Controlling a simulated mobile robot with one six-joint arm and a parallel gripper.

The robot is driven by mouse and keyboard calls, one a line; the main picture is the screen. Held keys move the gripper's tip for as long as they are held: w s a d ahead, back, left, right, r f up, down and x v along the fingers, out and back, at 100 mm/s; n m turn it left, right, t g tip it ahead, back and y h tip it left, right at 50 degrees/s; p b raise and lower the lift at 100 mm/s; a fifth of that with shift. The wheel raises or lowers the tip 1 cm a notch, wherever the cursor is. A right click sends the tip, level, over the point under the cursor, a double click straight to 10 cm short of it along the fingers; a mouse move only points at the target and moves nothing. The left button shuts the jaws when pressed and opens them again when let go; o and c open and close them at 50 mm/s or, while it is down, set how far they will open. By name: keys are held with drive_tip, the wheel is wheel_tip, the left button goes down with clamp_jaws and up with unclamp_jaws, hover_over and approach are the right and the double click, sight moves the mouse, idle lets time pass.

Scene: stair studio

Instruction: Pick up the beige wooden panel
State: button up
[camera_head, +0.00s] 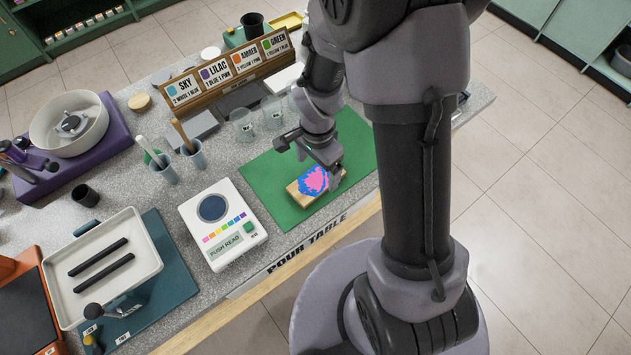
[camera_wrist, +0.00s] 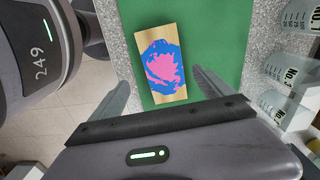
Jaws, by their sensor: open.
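The beige wooden panel (camera_head: 304,188) lies flat on the green mat (camera_head: 264,178), with blue and pink paint over its middle. It also shows in the wrist view (camera_wrist: 174,92), where its beige ends are bare. My gripper (camera_head: 335,180) is above the panel's right end in the head view. In the wrist view my gripper (camera_wrist: 168,92) is open, with one finger on each side of the panel and visible space between them. I cannot tell the exact height of the fingertips over the mat. Nothing is held.
The white colour reader (camera_head: 223,224) stands left of the mat. Clear cups (camera_head: 243,125) and the sign rack (camera_head: 224,72) stand behind it. A white tray (camera_head: 148,262) with two black bars is at the left. The table's front edge (camera_head: 300,250) is close to the mat.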

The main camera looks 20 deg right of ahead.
sight(315, 181)
drive_tip(key=f, duration=0.2)
drive_tip(key=f+b, duration=0.1)
drive_tip(key=f, duration=0.1)
drive_tip(key=f+b, duration=0.1)
drive_tip(key=f, duration=0.1)
drive_tip(key=shift+w+a+f, duration=0.1)
drive_tip(key=shift+w, duration=0.25)
drive_tip(key=c, duration=1.6)
